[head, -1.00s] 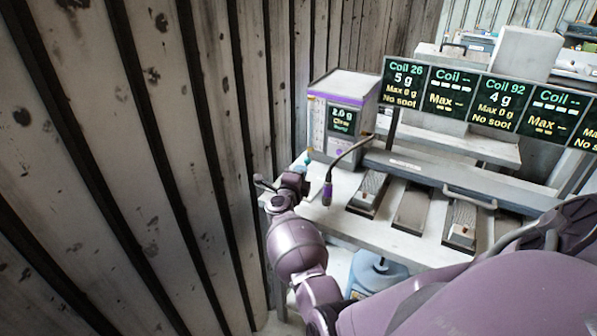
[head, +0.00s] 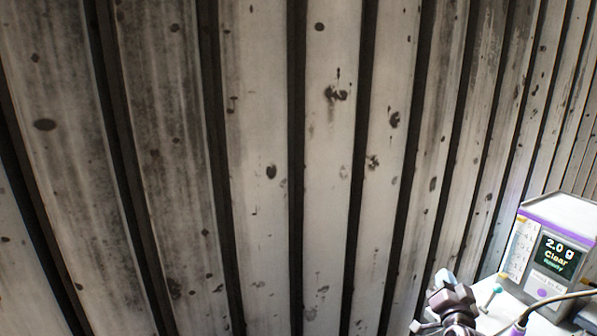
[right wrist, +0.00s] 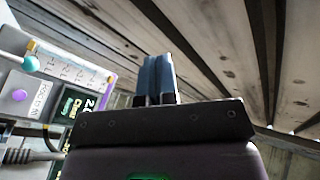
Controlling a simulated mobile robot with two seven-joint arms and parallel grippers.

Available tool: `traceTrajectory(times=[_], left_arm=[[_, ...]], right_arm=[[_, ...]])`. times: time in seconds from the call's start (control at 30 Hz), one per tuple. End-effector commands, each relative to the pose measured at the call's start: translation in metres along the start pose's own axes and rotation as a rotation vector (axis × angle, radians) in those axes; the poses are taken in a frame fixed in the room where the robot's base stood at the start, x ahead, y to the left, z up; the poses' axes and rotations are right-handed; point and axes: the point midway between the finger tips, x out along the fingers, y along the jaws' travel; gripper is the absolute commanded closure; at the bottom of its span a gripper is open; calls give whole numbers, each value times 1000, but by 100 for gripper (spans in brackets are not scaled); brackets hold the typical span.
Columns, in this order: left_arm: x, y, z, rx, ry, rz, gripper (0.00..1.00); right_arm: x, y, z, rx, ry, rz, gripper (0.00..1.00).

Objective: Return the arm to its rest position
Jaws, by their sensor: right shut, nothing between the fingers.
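My right gripper (head: 444,276) shows at the lower right of the head view, beside a wood-panelled wall. In the right wrist view, its two blue fingers (right wrist: 158,75) are together and nothing shows between them. The fingers point up, clear of any surface, with the slatted wall behind them. My left gripper is not in view.
A white and purple box (head: 553,250) with a screen reading "2.0 g Clear" stands right of the gripper. It also shows in the right wrist view (right wrist: 60,62). A teal-tipped rod (head: 491,296) and a cable (head: 560,299) are close by. The stained wall (head: 250,120) fills the rest.

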Motion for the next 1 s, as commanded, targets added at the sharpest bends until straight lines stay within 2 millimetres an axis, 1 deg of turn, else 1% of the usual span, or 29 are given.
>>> traceTrajectory(times=[0.03,0.17,0.2,0.27,0.3,0.37,0.4,0.47,0.5,0.7,0.8,0.83,0.9,1.0], left_arm=[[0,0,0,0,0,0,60],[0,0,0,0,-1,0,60],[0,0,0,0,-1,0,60],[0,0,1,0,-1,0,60],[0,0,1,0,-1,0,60],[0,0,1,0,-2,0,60],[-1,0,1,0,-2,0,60],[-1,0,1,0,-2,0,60],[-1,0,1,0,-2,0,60],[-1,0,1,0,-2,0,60],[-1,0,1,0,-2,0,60],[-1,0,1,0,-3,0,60],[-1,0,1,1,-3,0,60],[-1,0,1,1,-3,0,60]], right_arm=[[-20,1,12,-88,-60,-11,100],[-69,2,41,-282,-196,-29,100],[-85,4,49,-332,-234,-32,100],[-110,7,61,-402,-289,-35,100],[-126,9,68,-443,-324,-37,100],[-152,12,78,-497,-374,-40,100],[-169,14,84,-530,-404,-42,100],[-195,18,93,-569,-449,-44,100],[-212,19,99,-590,-476,-47,100],[-296,34,124,-625,-604,-49,100],[-329,46,135,-624,-666,-34,100],[-337,50,136,-624,-680,-28,100],[-350,57,139,-625,-703,-15,100],[-360,62,140,-624,-720,-5,100]])
